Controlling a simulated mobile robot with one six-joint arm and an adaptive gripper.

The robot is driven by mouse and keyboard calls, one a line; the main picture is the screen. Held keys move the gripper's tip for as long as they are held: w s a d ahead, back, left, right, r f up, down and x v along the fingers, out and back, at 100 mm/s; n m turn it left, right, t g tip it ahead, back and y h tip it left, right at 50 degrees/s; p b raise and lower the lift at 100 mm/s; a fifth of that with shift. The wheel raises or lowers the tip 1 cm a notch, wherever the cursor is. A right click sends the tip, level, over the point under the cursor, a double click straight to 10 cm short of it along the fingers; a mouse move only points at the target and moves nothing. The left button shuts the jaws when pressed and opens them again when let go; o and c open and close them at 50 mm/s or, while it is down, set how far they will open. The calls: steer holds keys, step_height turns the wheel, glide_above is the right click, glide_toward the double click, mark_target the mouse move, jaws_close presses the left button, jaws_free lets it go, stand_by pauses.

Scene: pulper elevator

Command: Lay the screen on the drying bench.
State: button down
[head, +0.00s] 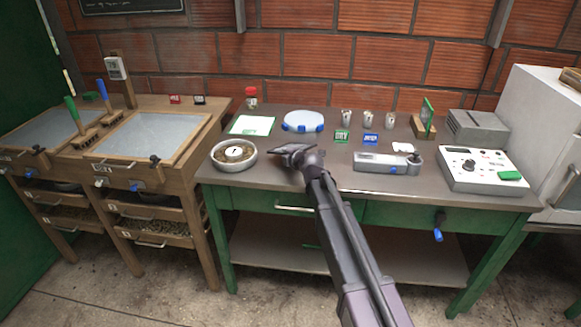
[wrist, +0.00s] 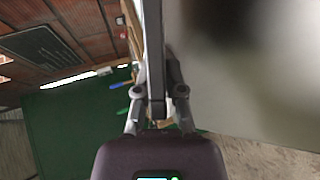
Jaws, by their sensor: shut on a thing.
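My gripper (head: 308,160) is over the middle of the green-legged table. In the wrist view, my gripper (wrist: 158,112) is shut on a thin grey piece (wrist: 154,45), seen edge-on between the fingers. It may be the screen; its face is not shown and I cannot make it out in the head view. At the left of the head view are wooden benches with flat grey mesh tops, a nearer one (head: 150,133) and a farther one (head: 38,141). I cannot tell which is the drying bench. My gripper is apart from both, to their right.
The green-legged table (head: 320,196) holds a bowl of beans (head: 234,154), a blue-white round dish (head: 303,121), several cups, a grey device (head: 388,162) and a control box (head: 478,168). Green-handled (head: 73,110) and blue-handled (head: 103,92) brushes stand on the wooden benches. A brick wall (head: 330,60) closes the back.

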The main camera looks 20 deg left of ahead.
steer(key=shift+f+b, duration=0.6)
steer(key=shift+f, duration=0.25)
steer(key=c, duration=0.9)
jaws_free()
steer(key=shift+p+v, duration=1.4)
steer(key=shift+v, duration=2.65)
step_height(320, 180, up, 7)
steer(key=s+d+p, duration=0.2)
steer(key=p, duration=0.5)
